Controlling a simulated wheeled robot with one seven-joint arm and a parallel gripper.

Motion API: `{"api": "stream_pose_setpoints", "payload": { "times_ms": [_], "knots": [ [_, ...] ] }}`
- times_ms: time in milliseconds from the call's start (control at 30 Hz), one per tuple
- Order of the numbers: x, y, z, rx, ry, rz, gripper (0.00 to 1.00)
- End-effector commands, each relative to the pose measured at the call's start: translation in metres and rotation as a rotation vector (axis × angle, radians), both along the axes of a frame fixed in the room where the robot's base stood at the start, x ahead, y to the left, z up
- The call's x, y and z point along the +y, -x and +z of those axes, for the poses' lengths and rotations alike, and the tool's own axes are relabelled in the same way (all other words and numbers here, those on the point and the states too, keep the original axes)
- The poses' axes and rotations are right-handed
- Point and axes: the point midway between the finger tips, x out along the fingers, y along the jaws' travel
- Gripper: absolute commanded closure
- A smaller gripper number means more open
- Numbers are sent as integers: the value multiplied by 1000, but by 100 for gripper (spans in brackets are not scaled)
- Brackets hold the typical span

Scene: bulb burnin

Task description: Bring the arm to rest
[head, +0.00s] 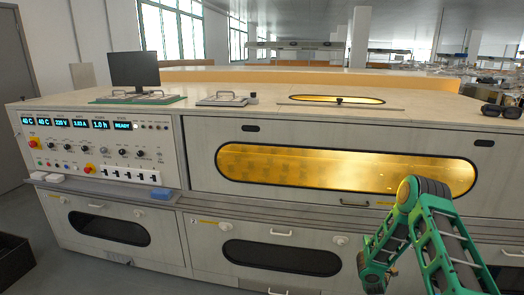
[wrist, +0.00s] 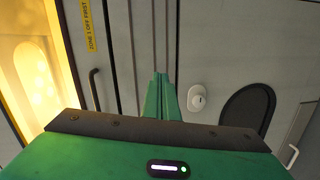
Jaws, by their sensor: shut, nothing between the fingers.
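My arm shows green and black at the right of the head view, bent at an elbow in front of the burn-in cabinet (head: 330,205). My gripper (wrist: 159,78) shows in the wrist view, with its green fingers together and nothing between them. In the head view the gripper's fingers cannot be made out clearly. The wrist view looks at the cabinet front, with a dark handle (wrist: 94,90), a white round knob (wrist: 197,98) and a glowing window (wrist: 40,60). I cannot tell the exact gap between the fingertips and the cabinet.
The control panel (head: 100,150) has lit displays, one reading READY. A monitor (head: 134,70) and trays (head: 222,99) stand on the cabinet top. A dark crate (head: 14,252) is on the floor at left.

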Motion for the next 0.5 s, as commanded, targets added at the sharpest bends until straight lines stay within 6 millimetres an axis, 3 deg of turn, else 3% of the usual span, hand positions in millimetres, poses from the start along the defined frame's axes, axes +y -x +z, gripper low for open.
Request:
{"api": "stream_pose_setpoints", "payload": {
  "times_ms": [33, 267, 500],
  "knots": [
    [-8, -4, 19, 15, -25, -19, 100],
    [-44, 3, 81, 115, -174, -139, 100],
    [-74, 38, 144, 205, -339, -292, 100]
  ]
}}
